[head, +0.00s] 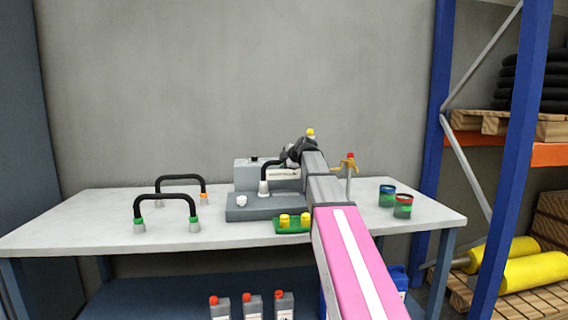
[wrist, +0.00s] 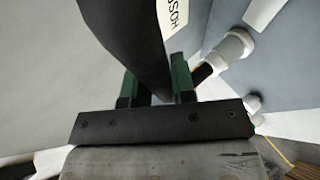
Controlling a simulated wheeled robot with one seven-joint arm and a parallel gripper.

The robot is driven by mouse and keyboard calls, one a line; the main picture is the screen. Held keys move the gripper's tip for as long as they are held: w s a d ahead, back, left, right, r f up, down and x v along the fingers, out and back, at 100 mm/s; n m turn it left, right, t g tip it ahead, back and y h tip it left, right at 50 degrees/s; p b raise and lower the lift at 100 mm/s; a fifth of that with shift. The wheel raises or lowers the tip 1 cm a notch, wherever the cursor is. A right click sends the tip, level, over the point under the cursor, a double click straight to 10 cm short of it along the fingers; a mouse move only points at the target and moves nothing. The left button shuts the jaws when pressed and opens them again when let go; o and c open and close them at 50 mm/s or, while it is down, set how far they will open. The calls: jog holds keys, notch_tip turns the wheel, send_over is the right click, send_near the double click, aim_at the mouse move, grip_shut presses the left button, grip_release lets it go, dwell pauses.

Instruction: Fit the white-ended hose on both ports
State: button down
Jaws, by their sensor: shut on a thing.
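The white-ended hose (head: 272,164) is a black bent tube at the middle of the table, in front of a grey machine (head: 246,173). Its visible white end (head: 263,188) points down at the grey base block (head: 250,212); I cannot tell if it is seated. My gripper (head: 293,155) is shut on the hose, and the arm hides the other end. In the wrist view the dark hose (wrist: 123,38) runs between the green fingers (wrist: 155,88). A white collared fitting (wrist: 232,48) shows to their right. A small white knob (head: 241,201) stands on the base block, left of the hose end.
Two black hoses stand at left, one with green ends (head: 165,198), one with orange ends (head: 181,178). A green tray (head: 291,227) with yellow caps lies in front. A red-topped brass fitting (head: 349,164) and two cans (head: 403,206) are at right. The table's left front is clear.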

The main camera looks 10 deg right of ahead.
jog(key=shift+f, duration=0.1)
jog(key=c, duration=1.2)
grip_release()
jog(key=shift+v, duration=5.5)
